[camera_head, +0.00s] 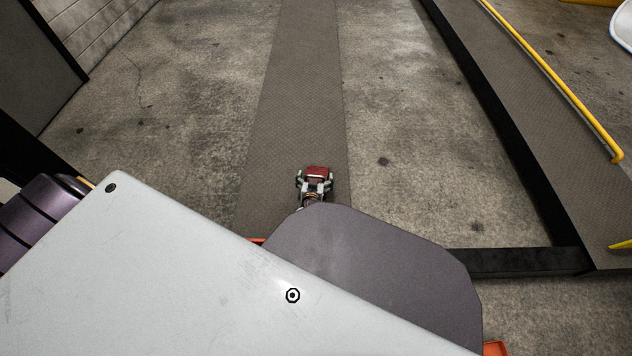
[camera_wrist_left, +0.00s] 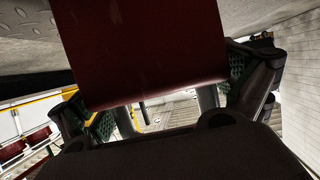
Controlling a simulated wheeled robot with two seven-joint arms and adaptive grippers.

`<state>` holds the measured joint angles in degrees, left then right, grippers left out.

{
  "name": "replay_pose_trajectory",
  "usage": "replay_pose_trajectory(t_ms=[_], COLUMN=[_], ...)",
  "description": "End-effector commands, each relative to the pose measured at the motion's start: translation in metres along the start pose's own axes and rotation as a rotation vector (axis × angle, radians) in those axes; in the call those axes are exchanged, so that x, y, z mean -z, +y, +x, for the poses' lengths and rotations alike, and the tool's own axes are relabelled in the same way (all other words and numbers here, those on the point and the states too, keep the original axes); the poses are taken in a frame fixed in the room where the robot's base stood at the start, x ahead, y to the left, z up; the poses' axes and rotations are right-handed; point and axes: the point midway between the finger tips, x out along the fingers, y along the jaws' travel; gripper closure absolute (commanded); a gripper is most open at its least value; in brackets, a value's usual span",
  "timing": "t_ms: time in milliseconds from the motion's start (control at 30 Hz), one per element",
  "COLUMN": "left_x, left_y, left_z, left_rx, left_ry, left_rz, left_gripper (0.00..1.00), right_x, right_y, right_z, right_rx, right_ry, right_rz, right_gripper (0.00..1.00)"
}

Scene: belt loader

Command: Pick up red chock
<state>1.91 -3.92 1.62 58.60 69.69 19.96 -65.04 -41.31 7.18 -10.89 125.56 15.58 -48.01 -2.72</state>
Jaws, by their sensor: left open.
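The red chock (camera_head: 318,173) shows in the head view at the far side of my left gripper (camera_head: 314,184), above the dark grey floor strip. In the left wrist view the red chock (camera_wrist_left: 145,50) fills the upper middle as a dark red block. My left gripper (camera_wrist_left: 165,98) is open there, with a green-padded finger on each side of the chock. I cannot tell whether the pads touch it. My own arm hides the area below the gripper in the head view. My right gripper is not in view.
A ramp-like belt (camera_head: 545,100) with a yellow rail (camera_head: 560,85) runs along the right side. A black frame bar (camera_head: 520,262) lies at lower right. A grey brick wall (camera_head: 90,35) stands at upper left. Concrete floor (camera_head: 410,120) beside the strip is clear.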

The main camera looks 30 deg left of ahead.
Motion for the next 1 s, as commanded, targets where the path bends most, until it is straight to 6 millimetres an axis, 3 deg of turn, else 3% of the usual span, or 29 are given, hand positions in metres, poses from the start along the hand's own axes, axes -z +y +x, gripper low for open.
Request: replay_pose_trajectory(t_ms=[167, 733, 1000], left_x=[-0.0002, -0.0005, 0.0014], left_y=[0.0, -0.0003, -0.0002], left_z=[-0.0001, -0.0001, 0.0003], left_rx=[0.0, 0.0, 0.001], left_ry=[0.0, 0.0, 0.002], left_rz=[0.0, 0.0, 0.0], left_gripper=[0.03, 0.76, 0.76], right_x=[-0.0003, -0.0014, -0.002], right_y=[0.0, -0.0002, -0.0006], right_z=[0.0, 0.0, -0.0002], right_rx=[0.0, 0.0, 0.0], right_ry=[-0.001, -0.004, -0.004], right_rz=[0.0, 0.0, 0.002], right_gripper=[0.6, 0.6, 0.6])
